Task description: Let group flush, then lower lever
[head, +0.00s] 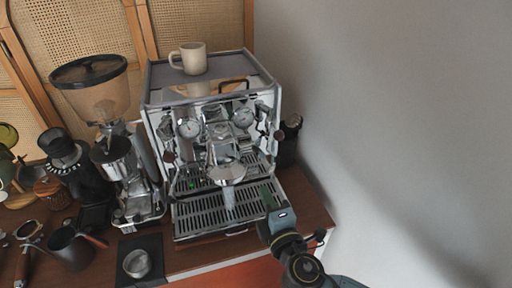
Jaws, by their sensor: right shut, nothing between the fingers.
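The espresso machine (214,150) stands on the wooden cart top, with a chrome group (222,150) at its front centre. A pale vertical streak (229,198), which looks like running water, hangs below the group over the slotted drip tray (200,218). The lever is too small to make out clearly beside the group. My right gripper (268,196) is shut and empty at the right front edge of the drip tray, lower than the group and apart from it. My left gripper is out of view.
A beige mug (190,58) sits on top of the machine. A grinder (118,160) stands to its left. A dark pitcher (70,248), a small metal cup (137,263) and a portafilter (27,238) lie front left. A grey wall (400,120) closes the right side.

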